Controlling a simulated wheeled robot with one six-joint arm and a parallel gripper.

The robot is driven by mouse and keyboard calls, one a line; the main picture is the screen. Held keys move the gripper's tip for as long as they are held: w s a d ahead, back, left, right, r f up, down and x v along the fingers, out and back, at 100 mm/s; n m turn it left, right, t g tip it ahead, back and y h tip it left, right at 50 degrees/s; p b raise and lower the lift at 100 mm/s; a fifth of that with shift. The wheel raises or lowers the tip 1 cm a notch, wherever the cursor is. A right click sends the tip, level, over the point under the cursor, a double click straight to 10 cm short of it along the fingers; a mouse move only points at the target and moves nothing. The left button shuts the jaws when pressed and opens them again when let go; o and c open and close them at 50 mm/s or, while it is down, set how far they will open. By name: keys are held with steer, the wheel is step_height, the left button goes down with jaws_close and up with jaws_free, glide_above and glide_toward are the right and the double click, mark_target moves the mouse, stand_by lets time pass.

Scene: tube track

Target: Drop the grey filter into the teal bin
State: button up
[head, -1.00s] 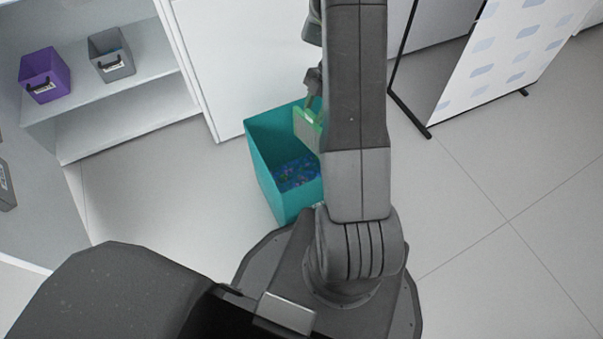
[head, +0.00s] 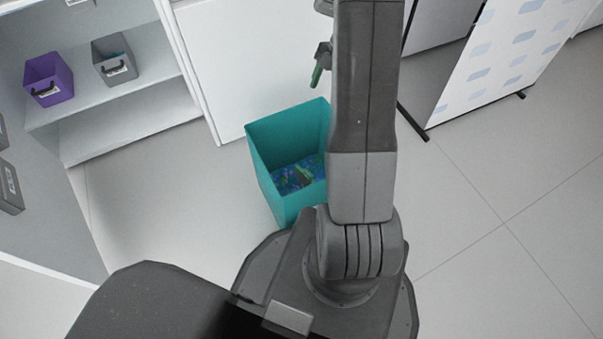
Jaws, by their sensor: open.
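The teal bin (head: 266,178) stands on the floor left of my arm, open at the top, with a blue, speckled mix of things at its bottom. My arm covers part of its right side. My gripper (head: 317,77) shows only in part, with a green finger hanging beyond the bin's far rim, above it in the picture. The gripper is open and I see nothing in it. I cannot make out the grey filter for certain; a small dull brownish patch lies among the bin's contents, too small to identify.
A white shelf unit at the left holds a purple box (head: 46,75) and a grey box (head: 113,62). A white cabinet (head: 247,55) stands behind the bin. A patterned panel (head: 505,55) stands at the right. The floor right of my arm is clear.

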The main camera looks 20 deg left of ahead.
steer(key=v, duration=0.4)
steer(key=shift+r+p, duration=0.1)
steer(key=shift+p, duration=0.25)
steer(key=b+x, duration=0.4)
steer(key=x, duration=1)
steer(key=shift+r+p, duration=1.15)
steer(key=shift+r, duration=1)
